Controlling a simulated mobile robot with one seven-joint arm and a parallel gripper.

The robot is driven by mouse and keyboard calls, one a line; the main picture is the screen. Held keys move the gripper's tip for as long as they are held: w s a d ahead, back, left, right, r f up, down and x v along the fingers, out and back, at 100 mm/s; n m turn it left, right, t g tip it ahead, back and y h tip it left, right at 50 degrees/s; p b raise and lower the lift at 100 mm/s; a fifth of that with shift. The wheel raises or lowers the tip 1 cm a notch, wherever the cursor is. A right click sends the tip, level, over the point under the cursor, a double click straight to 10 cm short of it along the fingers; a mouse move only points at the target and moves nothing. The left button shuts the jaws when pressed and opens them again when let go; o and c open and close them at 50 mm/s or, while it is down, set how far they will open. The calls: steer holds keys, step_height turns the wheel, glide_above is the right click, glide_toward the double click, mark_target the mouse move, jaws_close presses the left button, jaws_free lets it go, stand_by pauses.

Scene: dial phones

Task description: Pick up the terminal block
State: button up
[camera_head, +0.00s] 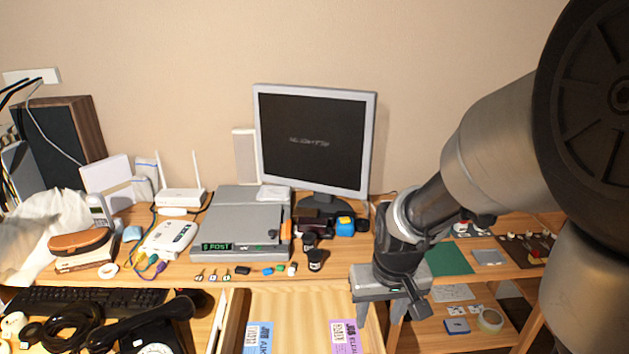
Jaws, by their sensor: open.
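A row of small parts lies on the desk (330,268) in front of the grey box. Among them are a small green piece (280,268), a blue piece (267,270) and a black piece (242,271). The green piece could be the terminal block, but the parts are too small to tell surely. My gripper (406,314) points down with its fingers apart and nothing seen between them. It is to the right of the row, by the desk's right front edge and over the gap beside the shelf.
Two dark small jars (315,260) stand just right of the row. The grey box (240,225) and monitor (314,140) stand behind. An open wooden drawer (295,305) juts out in front. A phone handset (145,320) and keyboard lie left; a shelf (490,268) stands right.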

steer(key=shift+g, duration=0.3)
steer(key=w+f+b, duration=0.1)
steer(key=f, duration=0.5)
steer(key=w+f+b, duration=0.1)
steer(key=f+b, duration=0.1)
steer(key=f, duration=0.5)
steer(key=f+b, duration=0.2)
steer(key=f, duration=0.5)
steer(key=shift+w+a+f, duration=0.15)
steer(key=shift+w+f, duration=0.1)
steer(key=shift+w, duration=0.15)
steer(key=f, duration=0.1)
steer(key=f+b, duration=0.1)
steer(key=f, duration=0.1)
steer(key=f+b, duration=0.1)
steer(key=f, duration=0.1)
steer(key=shift+w+a+f, duration=0.1)
steer(key=shift+w+a, duration=0.05)
steer(key=shift+w, duration=0.15)
steer(key=c, duration=0.8)
